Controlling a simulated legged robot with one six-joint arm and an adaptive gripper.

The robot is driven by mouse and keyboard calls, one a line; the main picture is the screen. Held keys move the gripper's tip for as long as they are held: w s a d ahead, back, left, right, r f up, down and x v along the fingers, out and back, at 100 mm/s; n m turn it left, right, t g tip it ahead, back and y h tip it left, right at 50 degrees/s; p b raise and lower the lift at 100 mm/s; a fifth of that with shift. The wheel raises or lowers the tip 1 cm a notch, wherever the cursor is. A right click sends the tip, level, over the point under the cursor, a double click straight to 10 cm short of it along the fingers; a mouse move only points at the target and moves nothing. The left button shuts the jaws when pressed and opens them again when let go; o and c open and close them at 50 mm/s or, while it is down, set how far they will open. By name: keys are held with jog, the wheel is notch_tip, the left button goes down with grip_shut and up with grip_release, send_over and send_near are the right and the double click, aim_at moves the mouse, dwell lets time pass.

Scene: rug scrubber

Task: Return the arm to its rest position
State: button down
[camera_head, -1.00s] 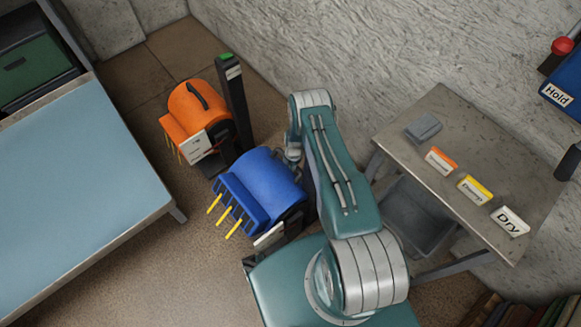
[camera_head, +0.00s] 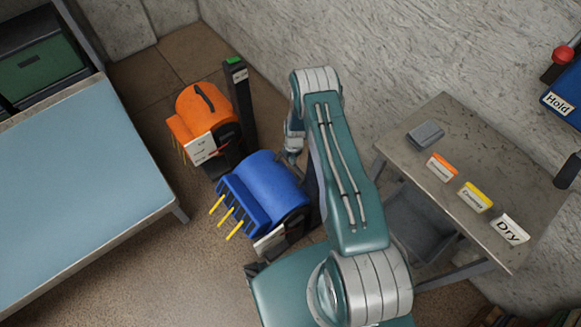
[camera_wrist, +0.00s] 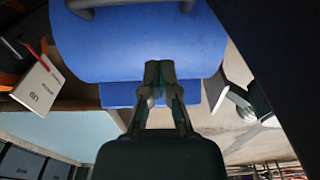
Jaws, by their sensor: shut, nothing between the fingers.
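My arm is bent over the scene in the head view, its elbow high near the wall. My gripper hangs down behind the forearm, its fingers (camera_head: 291,158) small and partly hidden just above the blue scrubber (camera_head: 268,185). In the wrist view my gripper's two fingers (camera_wrist: 160,70) are together with nothing between them. The blue scrubber's rounded body (camera_wrist: 110,45) fills the view behind the fingertips; I cannot tell the exact gap.
An orange scrubber (camera_head: 200,112) and a black post (camera_head: 239,105) with a green top stand beyond the blue one. A light blue table (camera_head: 70,190) is at left. A grey table (camera_head: 405,150) with label cards is at right. The rough wall (camera_head: 400,45) is close behind my arm.

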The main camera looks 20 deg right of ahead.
jog(key=shift+d+r, duration=0.35)
jog(key=shift+r, duration=0.5)
